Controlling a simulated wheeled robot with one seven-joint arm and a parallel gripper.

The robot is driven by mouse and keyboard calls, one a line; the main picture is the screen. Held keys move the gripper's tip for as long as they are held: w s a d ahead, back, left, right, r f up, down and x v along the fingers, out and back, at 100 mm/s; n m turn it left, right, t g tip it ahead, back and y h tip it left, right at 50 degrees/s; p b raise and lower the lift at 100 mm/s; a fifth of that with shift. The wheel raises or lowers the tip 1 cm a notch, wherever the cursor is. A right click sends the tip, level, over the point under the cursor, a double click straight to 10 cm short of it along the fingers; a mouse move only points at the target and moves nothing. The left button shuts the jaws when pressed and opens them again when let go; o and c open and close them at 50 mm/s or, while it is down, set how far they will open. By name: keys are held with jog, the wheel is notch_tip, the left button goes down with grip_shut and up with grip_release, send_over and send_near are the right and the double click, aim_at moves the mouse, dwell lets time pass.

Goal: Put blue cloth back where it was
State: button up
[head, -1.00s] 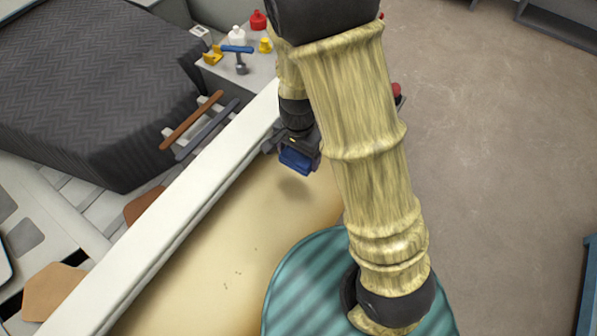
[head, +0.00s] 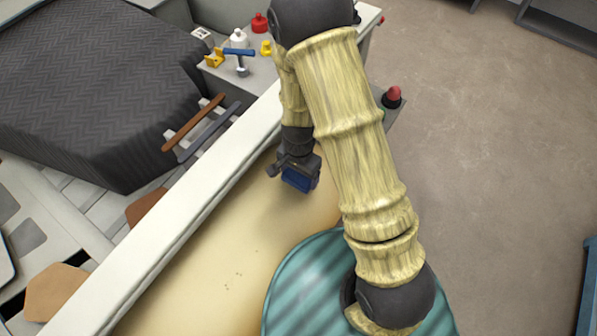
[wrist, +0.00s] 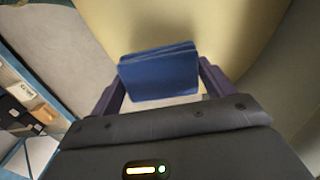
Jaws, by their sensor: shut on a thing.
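The blue cloth (wrist: 160,74) is a folded, layered dark blue piece. It sits between the two fingers of my gripper (wrist: 163,84) in the wrist view, and the gripper is shut on it. In the head view the cloth (head: 298,179) hangs at the lower end of my gripper (head: 296,170), over the cream-yellow surface (head: 230,250) beside the white ledge. Whether the cloth touches that surface I cannot tell. My arm covers part of the surface to the right.
A long white ledge (head: 190,208) runs along the left of the cream surface. Beyond it are a dark grey covered block (head: 90,90) and a counter with a blue-handled tool (head: 240,55), a white bottle (head: 238,39) and yellow pieces. A red knob (head: 393,94) stands right of my arm.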

aim_at(299, 174)
jog(key=o, duration=0.8)
jog(key=shift+f, duration=0.1)
notch_tip(299, 174, up, 12)
jog(key=shift+r+b, duration=0.1)
jog(key=shift+b, duration=0.6)
